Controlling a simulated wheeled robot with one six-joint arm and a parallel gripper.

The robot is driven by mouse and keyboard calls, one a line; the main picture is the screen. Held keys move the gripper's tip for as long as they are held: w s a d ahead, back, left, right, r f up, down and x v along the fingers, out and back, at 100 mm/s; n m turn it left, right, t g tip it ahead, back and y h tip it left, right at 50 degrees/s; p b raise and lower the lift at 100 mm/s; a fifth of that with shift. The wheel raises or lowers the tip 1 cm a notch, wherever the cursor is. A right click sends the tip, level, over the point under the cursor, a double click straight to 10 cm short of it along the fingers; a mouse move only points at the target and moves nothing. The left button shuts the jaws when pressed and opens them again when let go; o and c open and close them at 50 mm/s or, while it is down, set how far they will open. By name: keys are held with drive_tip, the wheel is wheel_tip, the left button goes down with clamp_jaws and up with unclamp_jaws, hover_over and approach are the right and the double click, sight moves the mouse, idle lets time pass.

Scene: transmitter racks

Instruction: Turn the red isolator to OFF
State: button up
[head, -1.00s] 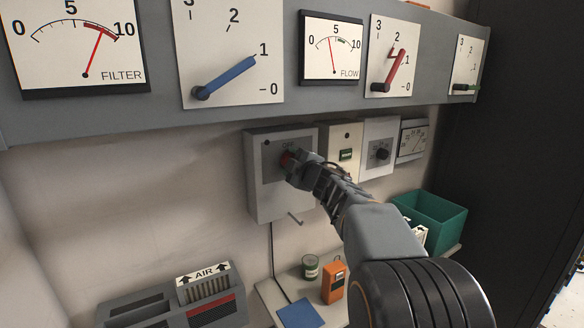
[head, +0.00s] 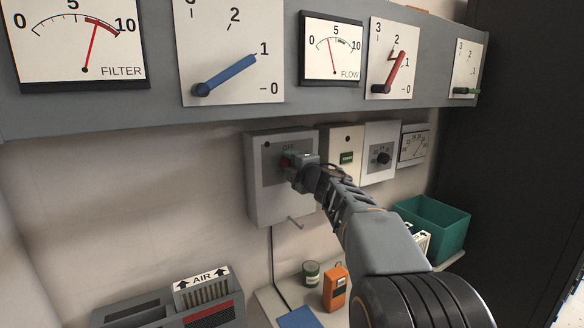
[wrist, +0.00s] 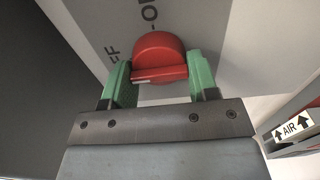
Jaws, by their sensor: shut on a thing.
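The red isolator (wrist: 158,60) is a round red knob with a raised ridge on a grey wall box (head: 262,195). In the head view the knob (head: 286,163) is mostly covered by my gripper (head: 294,163). In the wrist view my gripper (wrist: 160,72) is shut on the ridge, with a green finger at each end.
A panel with a blue lever (head: 228,76), a red lever (head: 395,70) and gauges overhangs the box. A green bin (head: 440,225), an orange device (head: 335,285) and a can (head: 311,272) stand below.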

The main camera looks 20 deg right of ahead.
idle(0.3)
drive_tip(key=o, duration=0.9)
drive_tip(key=s, duration=0.4)
drive_tip(key=s+d+b, duration=0.1)
drive_tip(key=s, duration=0.8)
drive_tip(key=shift+s+d, duration=0.25)
drive_tip(key=shift+s, duration=0.15)
